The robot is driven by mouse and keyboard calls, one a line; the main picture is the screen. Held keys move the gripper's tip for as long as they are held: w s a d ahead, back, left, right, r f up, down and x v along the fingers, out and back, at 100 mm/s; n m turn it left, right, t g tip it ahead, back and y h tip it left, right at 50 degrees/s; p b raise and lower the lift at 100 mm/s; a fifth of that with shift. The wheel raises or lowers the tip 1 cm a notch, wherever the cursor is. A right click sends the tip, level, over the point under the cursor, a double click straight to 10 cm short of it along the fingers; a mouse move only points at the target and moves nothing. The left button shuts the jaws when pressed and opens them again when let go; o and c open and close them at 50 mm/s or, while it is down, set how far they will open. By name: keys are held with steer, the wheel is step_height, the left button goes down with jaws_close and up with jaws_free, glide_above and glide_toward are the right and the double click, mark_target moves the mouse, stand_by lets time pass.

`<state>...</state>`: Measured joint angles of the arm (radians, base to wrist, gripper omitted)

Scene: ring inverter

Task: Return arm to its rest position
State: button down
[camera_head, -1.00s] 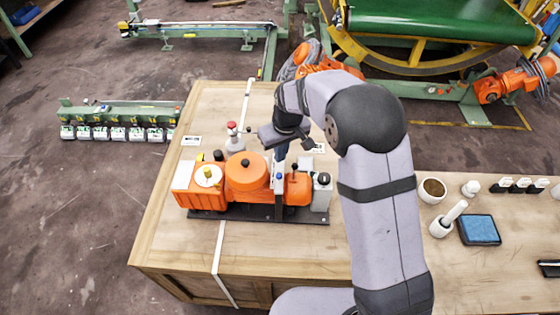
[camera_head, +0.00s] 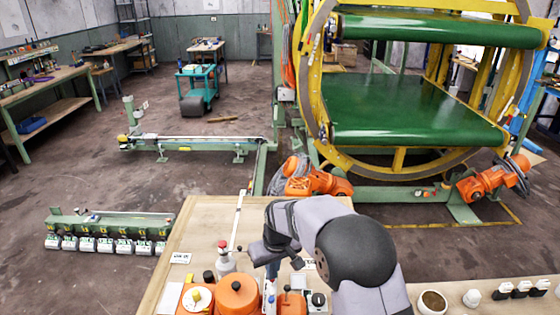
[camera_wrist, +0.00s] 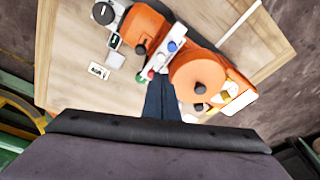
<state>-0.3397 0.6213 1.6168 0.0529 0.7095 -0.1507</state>
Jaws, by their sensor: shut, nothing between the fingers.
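My arm reaches up from the bottom of the head view, bent at a dark, round joint (camera_head: 355,250). My gripper (camera_head: 271,273) points down above the orange machine (camera_head: 238,297) on the wooden bench. In the wrist view my gripper (camera_wrist: 160,100) shows narrow dark fingers together, with nothing visible between them. Beyond them lies the orange machine (camera_wrist: 200,72), with a round orange cover, a white strip with coloured buttons and a black-knobbed grey part (camera_wrist: 103,13). In the head view the machine's lower part is cut off by the frame edge.
The wooden bench (camera_head: 205,228) has a cup (camera_head: 432,302) and several small white-and-black items at right.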

steer(key=s+d+f+m+g+h, duration=0.1)
steer(key=s+d+f+g, duration=0.2)
steer(key=s, duration=0.6)
steer(key=s+d+f+m+g, duration=0.15)
steer(key=s+d, duration=0.35)
steer(key=s, duration=0.5)
steer(key=s+d+r+m, duration=0.1)
steer(key=s+d+r, duration=0.3)
steer(key=s+d, duration=0.4)
steer(key=d+r+m+t, duration=0.1)
steer(key=w+d+r+t, duration=0.1)
steer(key=r, duration=0.1)
steer(key=shift+w+r+m+t, duration=0.1)
steer(key=shift+m+t, duration=0.15)
steer(key=shift+m, duration=0.1)
steer(key=shift+a, duration=0.1)
